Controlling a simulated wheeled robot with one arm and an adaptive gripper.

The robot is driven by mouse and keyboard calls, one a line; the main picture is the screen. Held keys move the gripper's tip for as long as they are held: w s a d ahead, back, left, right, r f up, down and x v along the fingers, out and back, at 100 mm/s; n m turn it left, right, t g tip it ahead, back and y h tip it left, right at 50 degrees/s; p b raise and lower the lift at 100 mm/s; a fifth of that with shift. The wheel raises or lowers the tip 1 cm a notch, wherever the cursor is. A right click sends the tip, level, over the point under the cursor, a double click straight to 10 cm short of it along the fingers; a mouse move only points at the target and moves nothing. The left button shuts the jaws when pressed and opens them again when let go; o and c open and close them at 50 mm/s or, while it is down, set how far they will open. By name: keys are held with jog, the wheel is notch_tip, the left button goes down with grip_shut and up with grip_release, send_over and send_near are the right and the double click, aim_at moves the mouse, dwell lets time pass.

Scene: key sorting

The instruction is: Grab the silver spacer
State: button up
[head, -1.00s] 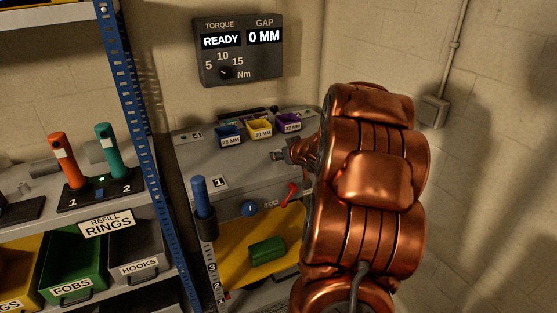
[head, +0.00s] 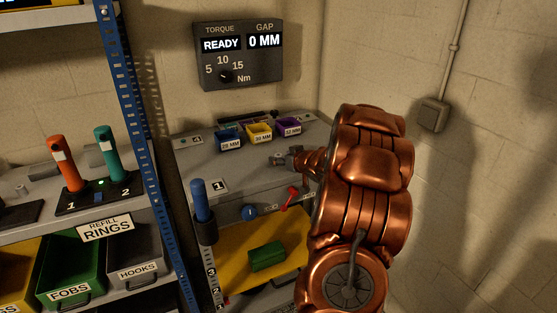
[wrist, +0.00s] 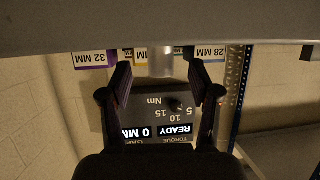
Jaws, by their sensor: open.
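A pale grey cylinder, which looks like the silver spacer (wrist: 160,62), stands upright on the bench in the upside-down wrist view. It is midway between the two fingers of my gripper (wrist: 160,80), which are spread open with a gap on each side. I cannot tell how far beyond the fingertips it is. In the head view my gripper (head: 297,161) is small and partly hidden by my copper arm, low over the right part of the bench. The spacer cannot be clearly told apart there.
Behind stand a blue bin (head: 229,136), a yellow bin (head: 259,132) and a purple bin (head: 288,127) on the grey bench (head: 235,164). A red lever (head: 290,197) is at its front. A shelf with a blue post (head: 140,130) stands left; the wall is right.

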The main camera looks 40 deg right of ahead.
jog(key=shift+x, duration=1.45)
jog(key=c, duration=1.2)
